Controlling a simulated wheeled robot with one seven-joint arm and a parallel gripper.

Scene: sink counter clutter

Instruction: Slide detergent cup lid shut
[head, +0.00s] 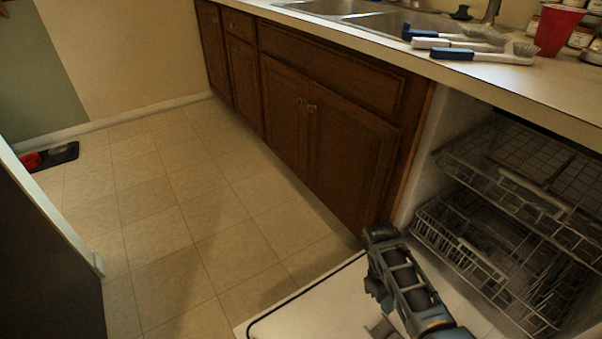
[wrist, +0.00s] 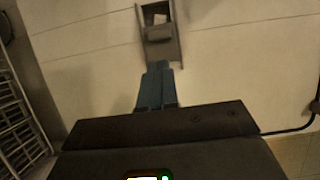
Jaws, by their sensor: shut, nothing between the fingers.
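The detergent cup (wrist: 143,29) is a grey frame set in the white inner face of the open dishwasher door (wrist: 235,65). In the wrist view a grey lid piece (wrist: 160,32) sits across its middle, with a pale and dark recess visible beyond it. My gripper (wrist: 158,66) is shut and empty. Its blue fingertips are at the near end of the cup's frame; I cannot tell whether they touch it. In the head view the cup (head: 382,328) shows at the bottom edge, partly hidden by my arm.
Dishwasher racks (head: 500,235) stand inside the machine on the right. Wooden cabinets (head: 330,130) run alongside. The counter (head: 480,70) above holds several brushes and a red cup (head: 557,32). The tiled floor (head: 190,220) on the left is largely clear.

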